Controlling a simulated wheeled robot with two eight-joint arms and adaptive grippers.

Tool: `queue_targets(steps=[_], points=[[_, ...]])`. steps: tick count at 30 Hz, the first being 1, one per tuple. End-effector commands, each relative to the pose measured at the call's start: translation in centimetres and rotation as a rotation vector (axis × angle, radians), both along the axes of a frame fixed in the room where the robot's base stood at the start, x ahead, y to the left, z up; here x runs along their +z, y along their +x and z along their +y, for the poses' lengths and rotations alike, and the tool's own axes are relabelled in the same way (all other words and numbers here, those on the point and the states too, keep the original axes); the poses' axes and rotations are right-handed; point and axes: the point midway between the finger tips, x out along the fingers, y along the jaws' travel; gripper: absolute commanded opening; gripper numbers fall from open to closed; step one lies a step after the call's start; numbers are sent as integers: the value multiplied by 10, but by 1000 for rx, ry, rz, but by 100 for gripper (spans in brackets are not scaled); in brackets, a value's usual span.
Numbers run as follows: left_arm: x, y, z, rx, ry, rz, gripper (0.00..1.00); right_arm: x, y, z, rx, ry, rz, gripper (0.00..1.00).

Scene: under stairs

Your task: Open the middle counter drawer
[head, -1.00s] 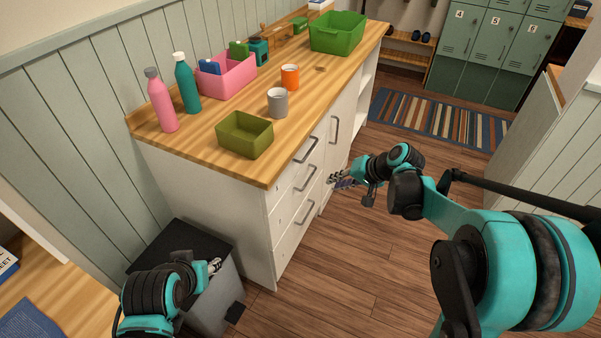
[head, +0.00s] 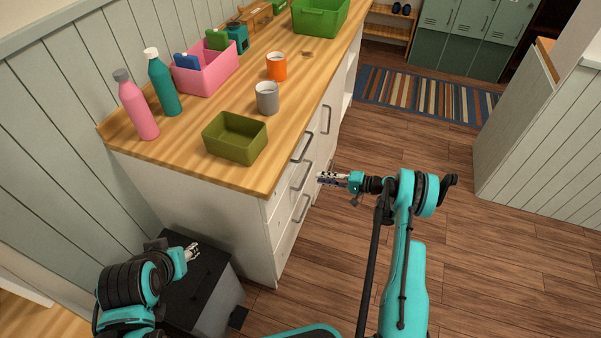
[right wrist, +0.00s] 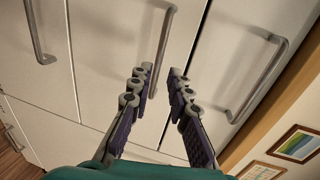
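The white counter (head: 185,190) has a column of drawers with grey bar handles on its front. The middle drawer handle (head: 301,177) lies between the top drawer handle (head: 302,148) and the bottom one (head: 301,208). My right gripper (head: 320,180) is open just in front of the middle drawer, its fingers pointing at the front. In the right wrist view the middle handle (right wrist: 165,50) runs ahead of the gap between the open fingers (right wrist: 160,85); contact cannot be judged. The drawers look shut. My left gripper (head: 197,249) is over a dark bin, its opening too small to tell.
The wooden countertop holds an olive tray (head: 232,150), grey mug (head: 267,105), orange mug (head: 277,72), pink bin (head: 207,80) and two bottles. The dark bin (head: 215,290) stands beside the counter's end. The floor (head: 460,220) right of my right arm is clear.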

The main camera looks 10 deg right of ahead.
Motion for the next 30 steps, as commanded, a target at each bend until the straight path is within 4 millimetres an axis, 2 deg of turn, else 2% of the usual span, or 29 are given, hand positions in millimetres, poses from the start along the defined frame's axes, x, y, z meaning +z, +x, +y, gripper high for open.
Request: queue_targets(steps=[5,12,18,28,30], points=[[-5,0,0,0,0,0,40,-7,5,10,3,10,-5,18],[-19,0,0,0,0,0,40,-16,27,42,3,8,-4,18],[-25,0,0,0,0,0,40,-20,39,60,1,8,-3,18],[-25,0,0,0,0,0,40,-19,41,63,0,8,-3,18],[-25,0,0,0,0,0,40,-19,41,63,0,8,-3,0]])
